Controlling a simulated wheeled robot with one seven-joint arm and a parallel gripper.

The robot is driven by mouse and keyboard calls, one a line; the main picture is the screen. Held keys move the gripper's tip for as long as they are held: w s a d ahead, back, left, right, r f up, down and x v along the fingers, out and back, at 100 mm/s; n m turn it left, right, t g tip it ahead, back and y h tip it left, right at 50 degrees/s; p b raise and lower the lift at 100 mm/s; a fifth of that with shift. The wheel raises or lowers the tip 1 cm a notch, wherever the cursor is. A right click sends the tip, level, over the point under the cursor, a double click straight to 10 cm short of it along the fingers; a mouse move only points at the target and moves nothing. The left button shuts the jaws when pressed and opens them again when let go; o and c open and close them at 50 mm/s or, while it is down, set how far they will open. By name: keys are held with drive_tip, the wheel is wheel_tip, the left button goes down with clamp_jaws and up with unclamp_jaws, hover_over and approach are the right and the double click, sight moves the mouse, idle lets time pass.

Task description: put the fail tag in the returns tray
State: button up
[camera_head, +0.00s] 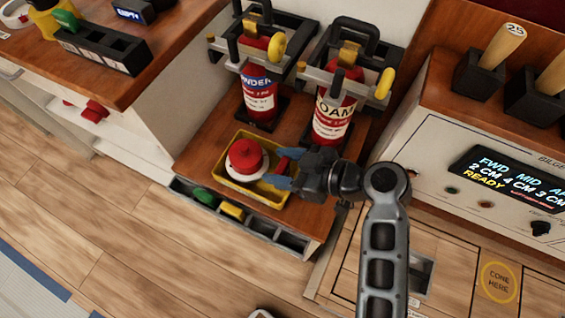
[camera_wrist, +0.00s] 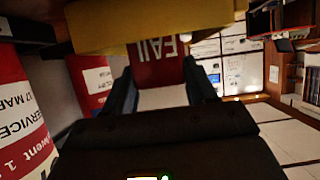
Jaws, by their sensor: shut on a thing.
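My gripper (camera_head: 283,172) is shut on the red fail tag (camera_wrist: 158,62), whose FAIL lettering appears upside down between the fingers in the wrist view. In the head view, a small red part of the tag (camera_head: 283,163) shows at the fingertips, over the right side of a yellow tray (camera_head: 222,170). I cannot tell whether the tag touches the tray. The tray, with no readable label, holds a red object on a white round base (camera_head: 246,160). A yellow band, probably the tray (camera_wrist: 150,27), crosses the top of the wrist view.
Two fire extinguishers, one blue-banded (camera_head: 259,88) and one marked FOAM (camera_head: 333,112), stand in brackets behind the tray. A row of dark compartments (camera_head: 258,226) along the shelf front holds a green tag (camera_head: 203,196) and a yellow tag (camera_head: 232,210). A control console (camera_head: 430,130) stands at right.

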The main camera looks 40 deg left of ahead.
drive_tip(key=o, duration=1.1)
drive_tip(key=shift+r+p, duration=0.2)
drive_tip(key=shift+p, duration=0.1)
drive_tip(key=v, duration=1.2)
drive_tip(key=shift+f, duration=0.15)
